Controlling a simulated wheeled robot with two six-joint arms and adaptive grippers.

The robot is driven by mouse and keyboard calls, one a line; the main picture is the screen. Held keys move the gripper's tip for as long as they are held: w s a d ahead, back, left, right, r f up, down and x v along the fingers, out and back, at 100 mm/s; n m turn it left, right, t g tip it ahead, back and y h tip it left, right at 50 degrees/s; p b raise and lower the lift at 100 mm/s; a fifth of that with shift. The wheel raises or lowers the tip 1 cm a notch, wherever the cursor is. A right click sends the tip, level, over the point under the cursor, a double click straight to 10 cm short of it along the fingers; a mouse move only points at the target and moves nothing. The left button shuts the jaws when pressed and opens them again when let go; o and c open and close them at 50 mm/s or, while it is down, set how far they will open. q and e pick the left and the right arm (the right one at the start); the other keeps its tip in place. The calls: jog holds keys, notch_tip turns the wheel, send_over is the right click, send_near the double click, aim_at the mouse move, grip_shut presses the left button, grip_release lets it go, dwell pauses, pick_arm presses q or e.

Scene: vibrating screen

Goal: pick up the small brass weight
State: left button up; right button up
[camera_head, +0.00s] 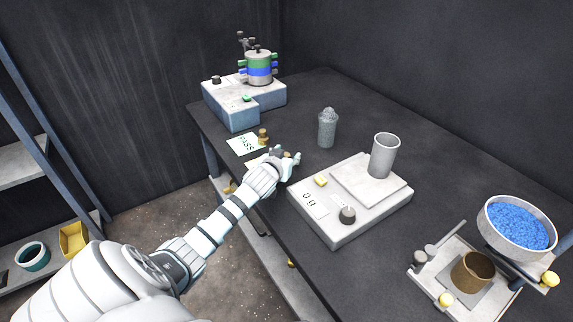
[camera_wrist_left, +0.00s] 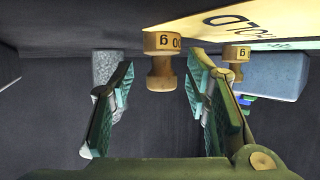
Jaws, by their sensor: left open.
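Two brass weights are in view. One brass weight (camera_head: 287,155) is at my left gripper (camera_head: 289,159), partly hidden by its fingers. In the left wrist view this weight (camera_wrist_left: 161,62) lies between the two spread fingers, with a gap on each side, and its marking ends in "00 g". My left gripper (camera_wrist_left: 158,82) is open and empty. The other brass weight (camera_head: 263,136) stands beside the PASS card (camera_head: 241,144). It also shows farther off in the left wrist view (camera_wrist_left: 236,56), beyond the right-hand finger. My right gripper is not in view.
A yellowish card (camera_head: 256,161) lies by the gripper. A sieve machine (camera_head: 231,109) stands at the far left end.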

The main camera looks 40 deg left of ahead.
pick_arm(q)
jog(key=shift+w, duration=0.15)
grip_shut()
dwell(0.4)
